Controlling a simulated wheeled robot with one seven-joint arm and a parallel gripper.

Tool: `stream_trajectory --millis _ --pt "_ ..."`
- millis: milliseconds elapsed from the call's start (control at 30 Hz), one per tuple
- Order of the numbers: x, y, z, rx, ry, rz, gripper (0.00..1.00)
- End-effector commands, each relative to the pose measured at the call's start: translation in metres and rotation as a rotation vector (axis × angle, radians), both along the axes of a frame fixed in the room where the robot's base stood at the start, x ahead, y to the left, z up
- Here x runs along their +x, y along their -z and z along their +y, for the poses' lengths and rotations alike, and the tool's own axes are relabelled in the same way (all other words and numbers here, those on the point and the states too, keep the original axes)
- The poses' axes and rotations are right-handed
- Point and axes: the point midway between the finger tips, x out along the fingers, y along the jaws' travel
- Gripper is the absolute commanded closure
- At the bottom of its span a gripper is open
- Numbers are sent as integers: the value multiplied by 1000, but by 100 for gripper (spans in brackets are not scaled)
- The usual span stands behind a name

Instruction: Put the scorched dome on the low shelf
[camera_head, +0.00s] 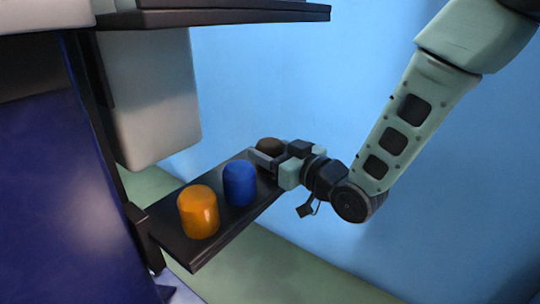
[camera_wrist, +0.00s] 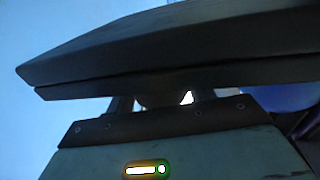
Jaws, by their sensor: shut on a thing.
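The scorched dome (camera_head: 268,145) is a dark brown rounded thing at the far end of the low shelf (camera_head: 205,250), a black board. My gripper (camera_head: 266,158) reaches in from the right and is shut on the dome, hiding much of it. In the wrist view a brownish bit of the dome (camera_wrist: 160,101) shows between the fingers (camera_wrist: 162,104). I cannot tell whether the dome touches the shelf.
A blue cylinder (camera_head: 239,184) stands on the low shelf close to my gripper, with an orange cylinder (camera_head: 198,212) nearer. Blue also shows at right in the wrist view (camera_wrist: 285,97). A higher black shelf (camera_head: 215,16) hangs above. Space right of the shelf is open.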

Motion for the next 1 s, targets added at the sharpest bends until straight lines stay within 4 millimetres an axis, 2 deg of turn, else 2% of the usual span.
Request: stream_trajectory --millis 200,233,300,700,867,1000 --pt "0 3 0 0 0 0 69" --pt "0 3 0 0 0 0 44" --pt "0 2 0 0 0 0 25" --pt "-2 -3 -2 0 0 1 25" --pt "-20 -4 -20 -1 2 4 25" --pt "-45 -4 -42 -2 2 5 25"
